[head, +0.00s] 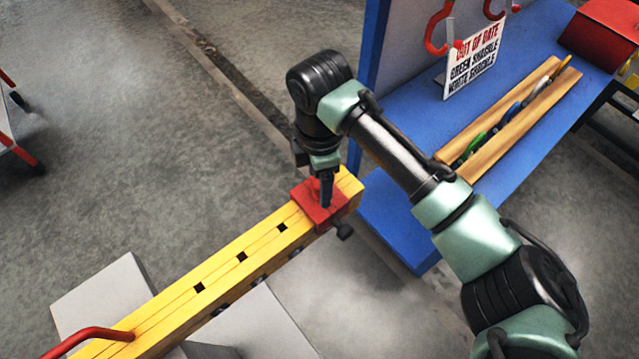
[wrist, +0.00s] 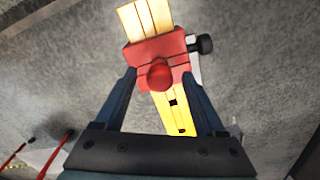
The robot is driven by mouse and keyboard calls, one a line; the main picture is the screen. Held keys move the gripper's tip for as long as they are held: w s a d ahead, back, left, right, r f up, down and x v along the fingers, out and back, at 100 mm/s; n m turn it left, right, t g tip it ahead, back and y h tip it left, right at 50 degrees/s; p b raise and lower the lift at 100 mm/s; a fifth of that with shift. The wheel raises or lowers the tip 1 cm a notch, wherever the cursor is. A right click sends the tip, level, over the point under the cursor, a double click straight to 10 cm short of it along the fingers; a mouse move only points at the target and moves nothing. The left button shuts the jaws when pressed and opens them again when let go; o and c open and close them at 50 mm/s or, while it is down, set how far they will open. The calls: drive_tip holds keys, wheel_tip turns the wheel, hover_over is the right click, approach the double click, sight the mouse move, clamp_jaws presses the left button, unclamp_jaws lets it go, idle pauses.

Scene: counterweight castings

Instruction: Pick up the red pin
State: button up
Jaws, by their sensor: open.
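The red pin (wrist: 160,75) shows a round red head in the wrist view, standing on a red block (wrist: 150,53). In the head view this red block (head: 314,208) sits around the yellow beam (head: 213,271) near its far end, and my gripper partly hides the pin. My gripper (wrist: 160,79) is open, pointing down, with one dark finger on each side of the pin's head. Gaps show between the fingers and the pin. In the head view my gripper (head: 326,188) is right over the red block.
A black knob (head: 344,231) sticks out from the block's side. A red bent handle (head: 92,338) rises from the beam's near end. Grey slabs (head: 105,290) lie under the beam. A blue bench (head: 395,225) with a sign (head: 474,62) and wooden rack (head: 520,120) stands right.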

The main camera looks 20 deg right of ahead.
drive_tip(key=shift+f, duration=0.5)
drive_tip(key=shift+c, duration=0.2)
clamp_jaws()
drive_tip(key=shift+r, duration=0.15)
